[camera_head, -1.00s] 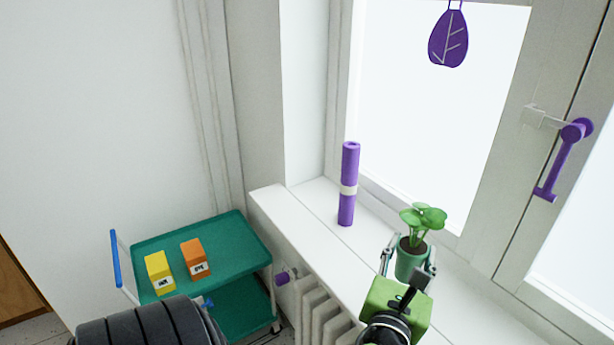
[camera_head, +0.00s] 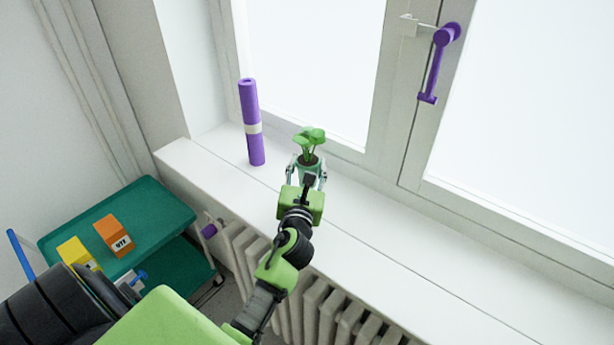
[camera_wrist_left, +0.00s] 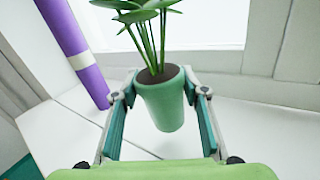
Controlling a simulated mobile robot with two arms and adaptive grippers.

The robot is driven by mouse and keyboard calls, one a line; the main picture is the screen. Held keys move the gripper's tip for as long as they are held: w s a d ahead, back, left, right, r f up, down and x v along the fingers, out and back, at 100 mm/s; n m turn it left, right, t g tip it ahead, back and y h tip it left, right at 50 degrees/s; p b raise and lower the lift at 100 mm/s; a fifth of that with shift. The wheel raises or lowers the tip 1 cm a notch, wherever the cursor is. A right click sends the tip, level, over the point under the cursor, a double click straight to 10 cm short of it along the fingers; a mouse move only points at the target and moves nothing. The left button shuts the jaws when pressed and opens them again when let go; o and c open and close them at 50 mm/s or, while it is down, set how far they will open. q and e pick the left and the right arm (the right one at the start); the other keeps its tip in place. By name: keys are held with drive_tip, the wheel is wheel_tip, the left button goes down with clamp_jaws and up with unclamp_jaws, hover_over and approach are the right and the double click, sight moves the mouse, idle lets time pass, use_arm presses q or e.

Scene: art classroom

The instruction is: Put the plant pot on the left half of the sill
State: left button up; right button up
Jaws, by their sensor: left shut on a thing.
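The green plant pot (camera_head: 309,171) with a leafy plant is in my left gripper (camera_head: 306,177), over the white sill (camera_head: 385,222). In the left wrist view the pot (camera_wrist_left: 163,107) stands nearly upright between the two fingers of the gripper (camera_wrist_left: 160,92), which are shut on it. I cannot tell whether the pot's base touches the sill. A purple roll with a pale band (camera_head: 251,120) stands on the sill to the left of the pot. My right gripper is not in view.
The sill is clear to the right of the pot. A purple window handle (camera_head: 437,65) is on the frame above. A radiator (camera_head: 330,318) is below the sill. A teal cart (camera_head: 165,205) at the left carries a yellow box (camera_head: 77,254) and an orange box (camera_head: 114,236).

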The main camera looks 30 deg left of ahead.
use_arm(q)
drive_tip(key=f, duration=0.1)
drive_tip(key=f+b, duration=0.1)
drive_tip(key=f, duration=0.1)
drive_tip(key=shift+w+a+f, duration=0.25)
drive_tip(key=shift+a+f, duration=0.05)
drive_tip(key=shift+f, duration=0.1)
drive_tip(key=shift+d+r, duration=0.1)
drive_tip(key=o, duration=1.3)
drive_tip(key=shift+f, duration=0.25)
drive_tip(key=shift+r, duration=0.1)
